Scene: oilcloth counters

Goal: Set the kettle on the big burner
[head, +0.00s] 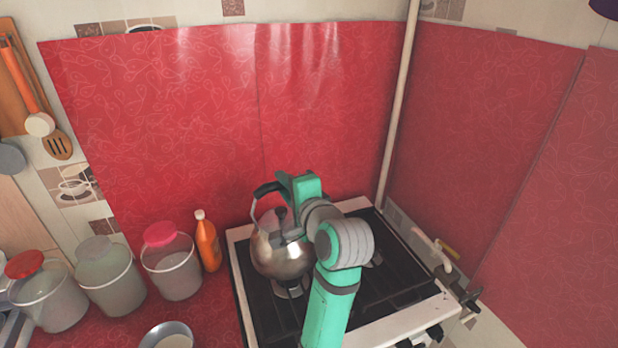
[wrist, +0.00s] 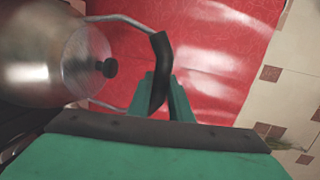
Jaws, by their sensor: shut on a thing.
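The kettle (head: 277,254) is a shiny metal pot with a black arched handle (head: 268,188). It is upright over the left part of the stove (head: 407,308); I cannot tell whether its base touches the grate. My gripper (head: 298,184) is shut on the handle, above the kettle's right side. In the wrist view the kettle (wrist: 45,55) is at the left, and the gripper fingers (wrist: 165,98) close around the black handle. A burner (head: 290,289) shows just below the kettle's front. My arm hides much of the stove's middle, so I cannot tell which burner is biggest.
An orange bottle (head: 208,243) and several lidded buckets, one with a pink lid (head: 160,234), stand left of the stove. A metal bowl (head: 167,335) is at the front left. A pipe (head: 398,110) rises behind the stove, and a gas valve (head: 455,285) is at right.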

